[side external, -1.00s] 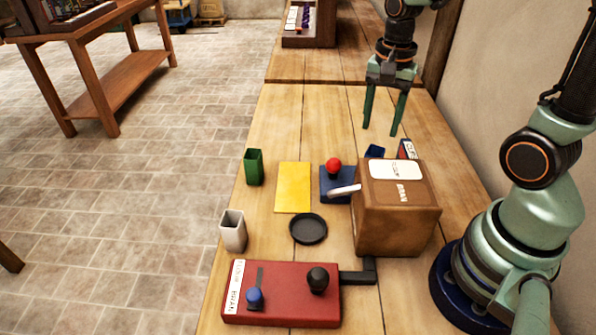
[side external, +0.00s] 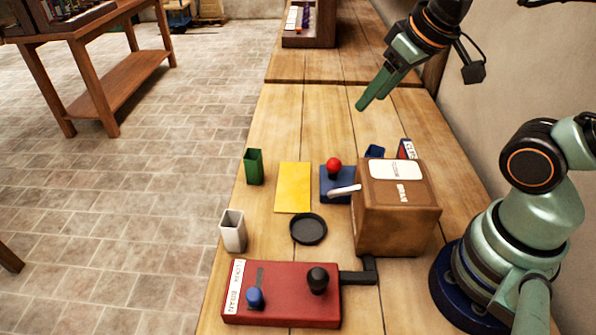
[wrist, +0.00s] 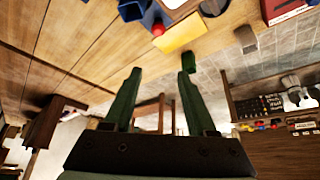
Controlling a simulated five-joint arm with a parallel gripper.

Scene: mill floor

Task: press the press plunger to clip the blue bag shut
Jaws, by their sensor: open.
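The press is a dark blue base (side external: 334,187) with a red ball-topped plunger (side external: 334,166), standing left of the brown box; the plunger also shows at the top of the wrist view (wrist: 158,30). A blue bag or container (side external: 375,151) stands behind the box, its lower part hidden; a blue shape also shows in the wrist view (wrist: 131,9), but I cannot tell if it is the bag. My gripper (side external: 364,104) is high above the back of the table, tilted toward the lower left. In the wrist view its two fingers (wrist: 159,75) are apart and empty.
A yellow sheet (side external: 293,188), green container (side external: 254,167), grey container (side external: 233,231), black dish (side external: 308,229) and red control box (side external: 281,294) lie left and in front.

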